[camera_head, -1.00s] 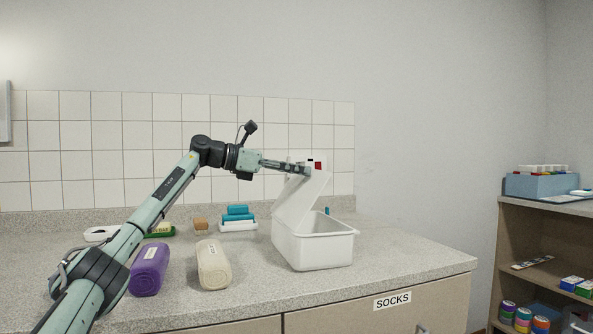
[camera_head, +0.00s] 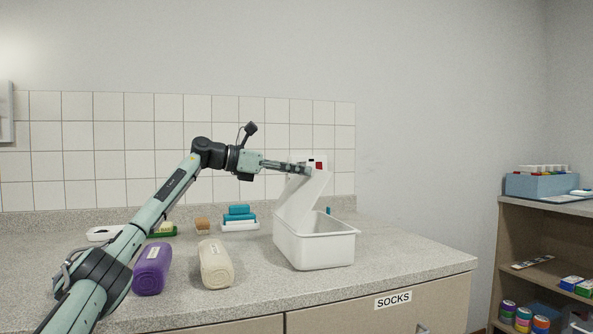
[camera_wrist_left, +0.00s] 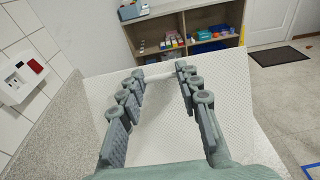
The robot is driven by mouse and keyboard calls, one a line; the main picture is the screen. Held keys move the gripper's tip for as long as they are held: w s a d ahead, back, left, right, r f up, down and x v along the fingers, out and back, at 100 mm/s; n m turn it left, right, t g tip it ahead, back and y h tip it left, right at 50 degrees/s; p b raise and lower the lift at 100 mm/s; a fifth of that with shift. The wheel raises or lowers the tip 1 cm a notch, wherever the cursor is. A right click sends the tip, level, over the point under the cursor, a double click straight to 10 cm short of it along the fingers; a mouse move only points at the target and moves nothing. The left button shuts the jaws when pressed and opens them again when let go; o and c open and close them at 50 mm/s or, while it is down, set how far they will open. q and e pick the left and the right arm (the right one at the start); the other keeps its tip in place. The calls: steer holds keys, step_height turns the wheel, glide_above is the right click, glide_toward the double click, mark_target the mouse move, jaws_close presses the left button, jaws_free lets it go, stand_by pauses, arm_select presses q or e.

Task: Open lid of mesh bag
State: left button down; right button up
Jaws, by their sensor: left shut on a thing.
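A white box (camera_head: 320,251) with a hinged lid stands on the counter; I see no mesh bag. Its lid (camera_head: 305,199) is raised, tilted steeply on the box's left side, and the box's top is open. My left gripper (camera_head: 304,169) is at the lid's upper edge, shut on it. In the left wrist view the textured white lid (camera_wrist_left: 165,130) lies under and between my left fingers (camera_wrist_left: 164,76); a white bar runs between the fingertips. The inside bottom of the box is hidden. My right gripper is not in view.
A purple rolled towel (camera_head: 152,269) and a cream rolled towel (camera_head: 215,264) lie left of the box. A shelf unit (camera_head: 545,215) stands at right. The counter right of the box is clear.

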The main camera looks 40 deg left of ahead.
arm_select(q)
steer(key=c, duration=1)
jaws_free()
steer(key=shift+c, duration=0.2)
steer(key=v, duration=1.2)
steer(key=shift+d, duration=0.1)
steer(key=shift+c, duration=0.6)
